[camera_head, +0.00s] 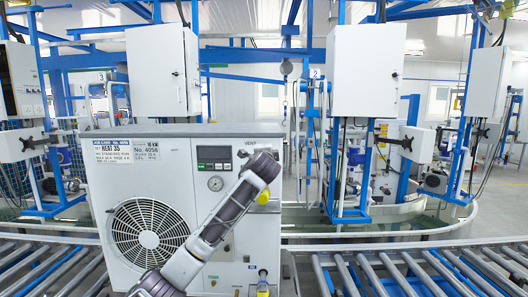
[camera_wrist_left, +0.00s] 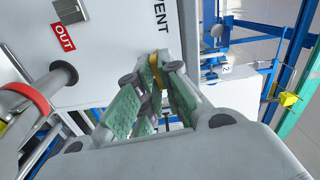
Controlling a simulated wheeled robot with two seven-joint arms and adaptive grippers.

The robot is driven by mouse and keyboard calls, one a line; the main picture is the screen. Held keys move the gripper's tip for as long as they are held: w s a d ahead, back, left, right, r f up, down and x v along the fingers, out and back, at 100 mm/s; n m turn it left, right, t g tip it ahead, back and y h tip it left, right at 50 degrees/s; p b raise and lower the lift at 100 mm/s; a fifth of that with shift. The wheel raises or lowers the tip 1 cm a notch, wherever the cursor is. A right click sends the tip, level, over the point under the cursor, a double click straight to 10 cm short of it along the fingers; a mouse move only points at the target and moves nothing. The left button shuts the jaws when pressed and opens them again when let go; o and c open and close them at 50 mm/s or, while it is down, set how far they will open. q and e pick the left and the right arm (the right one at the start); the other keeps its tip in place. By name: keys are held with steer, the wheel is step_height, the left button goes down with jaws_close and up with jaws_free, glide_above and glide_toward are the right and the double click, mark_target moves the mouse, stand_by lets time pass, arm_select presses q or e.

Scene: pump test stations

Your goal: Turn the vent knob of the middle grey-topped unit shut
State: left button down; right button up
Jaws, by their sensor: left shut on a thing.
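The unit (camera_head: 120,185) stands centre-left in the head view, a white cabinet with a grey top, fan grille, display and gauge. A "VENT" label is on its upper right front, partly behind my wrist. My left gripper (camera_wrist_left: 156,74) is shut on the knob, a green-padded finger on each side. In the head view my left forearm and wrist cross the front panel and hide the fingers and knob. My right gripper is in neither view.
Roller conveyors (camera_head: 400,272) run left and right of the unit. White cabinets (camera_head: 368,70) on blue frames stand behind. In the left wrist view, a pipe with a red ring (camera_wrist_left: 30,98) sticks out near the red "OUT" label (camera_wrist_left: 64,37), left of the gripper.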

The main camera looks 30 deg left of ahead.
arm_select(q)
steer(key=shift+f+m, duration=0.15)
steer(key=shift+m, duration=0.45)
steer(key=c, duration=1.6)
jaws_free()
steer(key=shift+s+d, duration=0.15)
steer(key=v, duration=1.1)
steer(key=shift+s, duration=0.3)
